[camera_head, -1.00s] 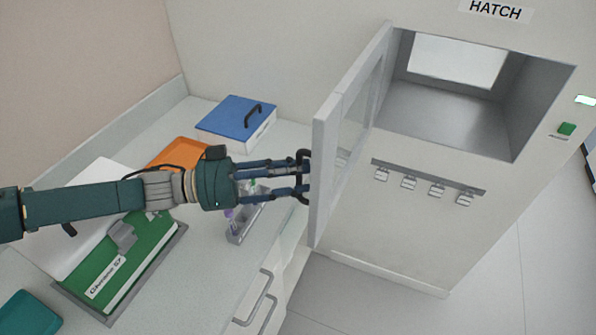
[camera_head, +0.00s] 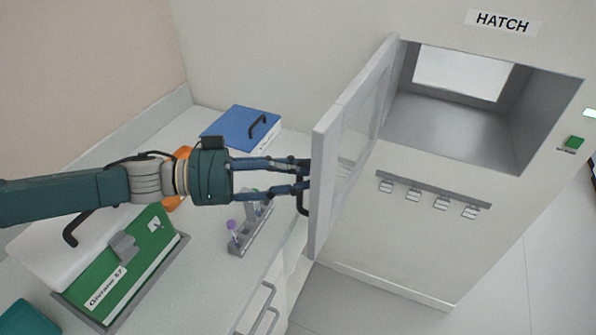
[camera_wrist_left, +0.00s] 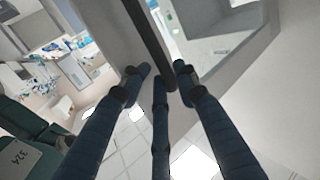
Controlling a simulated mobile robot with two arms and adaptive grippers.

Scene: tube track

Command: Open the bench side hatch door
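The hatch door (camera_head: 322,195) is a pale grey panel with a window, standing wide open, swung out to the left of the hatch opening (camera_head: 445,120). Its black bar handle (camera_head: 303,203) is on the door's left face near the free edge. My left gripper (camera_head: 303,176) is at the upper part of this handle. In the left wrist view the dark handle bar (camera_wrist_left: 152,35) runs between the spread fingertips of the left gripper (camera_wrist_left: 161,72), with narrow gaps beside it; the fingers look open around it. My right gripper is in neither view.
On the bench left of the door are a blue box (camera_head: 240,128), a green box (camera_head: 118,268) and a tube rack (camera_head: 250,232). Hooks (camera_head: 432,196) hang below the opening, and a green button (camera_head: 574,143) is at right. The floor (camera_head: 350,305) in front is clear.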

